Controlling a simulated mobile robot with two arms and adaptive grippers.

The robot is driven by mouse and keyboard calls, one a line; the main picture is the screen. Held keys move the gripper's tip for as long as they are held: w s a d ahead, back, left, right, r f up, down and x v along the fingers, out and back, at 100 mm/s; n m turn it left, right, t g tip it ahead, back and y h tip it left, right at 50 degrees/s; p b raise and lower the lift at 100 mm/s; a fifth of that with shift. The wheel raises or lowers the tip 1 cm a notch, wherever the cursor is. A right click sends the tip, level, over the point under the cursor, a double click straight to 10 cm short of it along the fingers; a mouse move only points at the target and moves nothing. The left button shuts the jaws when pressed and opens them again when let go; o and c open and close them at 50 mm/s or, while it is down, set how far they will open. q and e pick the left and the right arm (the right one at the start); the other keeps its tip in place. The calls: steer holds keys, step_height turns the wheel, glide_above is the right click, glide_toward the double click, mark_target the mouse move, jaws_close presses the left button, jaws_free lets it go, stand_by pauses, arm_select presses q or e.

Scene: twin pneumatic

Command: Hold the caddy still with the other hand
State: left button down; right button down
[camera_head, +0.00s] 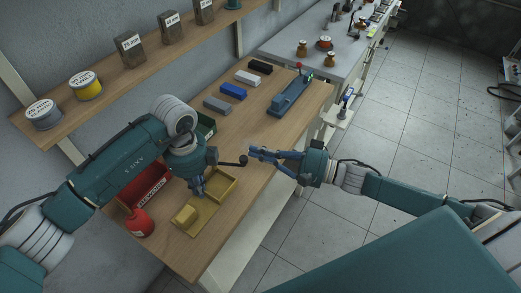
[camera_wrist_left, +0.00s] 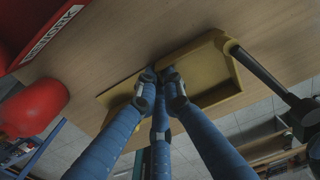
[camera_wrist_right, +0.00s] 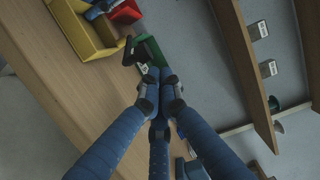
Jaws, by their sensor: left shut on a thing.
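The caddy (camera_wrist_right: 75,30) shows at the right wrist view's top left.
A dark rod with a rounded end (camera_head: 242,160) lies between my grippers, close to the right fingertips. A red bin (camera_head: 150,191), red bottle (camera_head: 139,223) and green bin (camera_head: 206,125) stand near the caddy. A blue fixture (camera_head: 290,97) and several blocks sit farther back.

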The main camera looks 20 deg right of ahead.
steer(key=shift+s+a+m+t+h, duration=0.2)
steer(key=shift+s+m+t+h, duration=0.1)
steer(key=shift+s+t+h, duration=0.15)
steer(key=shift+s+t+h, duration=0.1)
steer(key=shift+t+h, duration=0.15)
steer(key=shift+s+a+m+t+h, duration=0.4)
steer(key=shift+s+m+t+h, duration=0.1)
steer(key=shift+s+m+h, duration=0.2)
steer(key=shift+s+a+m+t+h, duration=0.4)
steer(key=shift+s+m+t+h, duration=0.1)
steer(key=shift+s+m+h, duration=0.15)
steer(key=s+m+h, duration=0.1)
steer(key=a+m+t+h, duration=0.1)
steer(key=h, duration=0.1)
steer(key=s+a+m+t+h, duration=0.1)
steer(key=h, duration=0.1)
steer(key=shift+s+a+m, duration=0.2)
steer(key=shift+s+m, duration=0.15)
steer(key=s+a, duration=0.1)
steer(key=a, duration=0.2)
steer(key=shift+s+a+h, duration=0.1)
steer(key=shift+s+h, duration=0.25)
steer(key=shift+s, duration=0.05)
steer(key=shift+s+a, duration=0.2)
steer(key=shift+a, duration=0.45)
steer(key=shift+s+a, duration=0.15)
steer(key=shift+a, duration=0.45)
steer(key=shift+d, duration=0.1)
